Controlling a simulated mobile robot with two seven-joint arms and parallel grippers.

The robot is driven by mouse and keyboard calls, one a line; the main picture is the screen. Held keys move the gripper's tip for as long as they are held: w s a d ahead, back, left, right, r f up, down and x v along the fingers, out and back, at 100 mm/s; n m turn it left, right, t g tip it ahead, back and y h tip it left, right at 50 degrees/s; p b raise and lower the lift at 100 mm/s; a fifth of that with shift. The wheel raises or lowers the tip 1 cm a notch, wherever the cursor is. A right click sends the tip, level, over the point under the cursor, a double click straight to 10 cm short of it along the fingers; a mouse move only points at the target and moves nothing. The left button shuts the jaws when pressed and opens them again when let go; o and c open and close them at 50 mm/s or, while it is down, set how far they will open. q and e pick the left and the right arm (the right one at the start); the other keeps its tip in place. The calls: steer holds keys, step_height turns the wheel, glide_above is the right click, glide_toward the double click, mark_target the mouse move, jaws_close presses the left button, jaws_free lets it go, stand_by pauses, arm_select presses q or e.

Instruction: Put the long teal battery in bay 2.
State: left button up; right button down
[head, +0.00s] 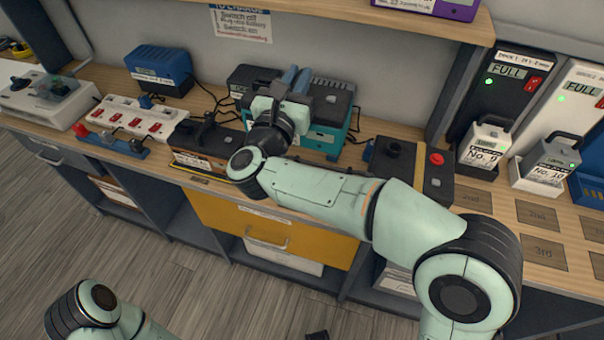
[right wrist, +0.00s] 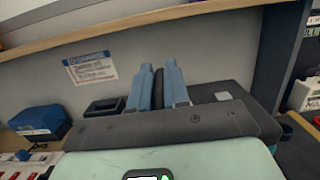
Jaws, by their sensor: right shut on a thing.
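My right gripper (head: 291,82) reaches over the back of the workbench, its blue fingers shut on a dark upright piece. In the right wrist view the gripper (right wrist: 158,88) shows that dark piece between its two fingers. A teal-sided block with a dark top (head: 328,140) sits directly beneath and beside the gripper, partly hidden by my right wrist. It looks like the teal battery, and the gripped piece seems to be its handle, but I cannot make out the join. I cannot pick out a label for bay 2. My left gripper is out of view.
A blue charger (head: 159,70), a white power strip (head: 136,117) and a dark orange-marked unit (head: 201,145) stand to the left. Right are a dark unit with a red button (head: 412,168), white batteries (head: 485,148), FULL docks (head: 503,80) and marked squares (head: 537,215). A shelf (head: 400,18) overhangs.

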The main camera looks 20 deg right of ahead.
steer(key=shift+d+r, duration=0.1)
arm_select(q)
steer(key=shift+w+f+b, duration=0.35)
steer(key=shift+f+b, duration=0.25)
steer(key=shift+b, duration=0.1)
arm_select(e)
step_height(320, 180, down, 20)
steer(key=shift+r, duration=0.15)
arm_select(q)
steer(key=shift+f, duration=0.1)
arm_select(e)
steer(key=c, duration=1.1)
jaws_free()
steer(key=shift+f, duration=0.2)
steer(key=shift+c, duration=0.2)
steer(key=shift+o, duration=0.2)
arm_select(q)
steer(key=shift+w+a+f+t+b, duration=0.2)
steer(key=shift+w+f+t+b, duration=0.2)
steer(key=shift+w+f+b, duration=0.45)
arm_select(e)
steer(key=v, duration=1.2)
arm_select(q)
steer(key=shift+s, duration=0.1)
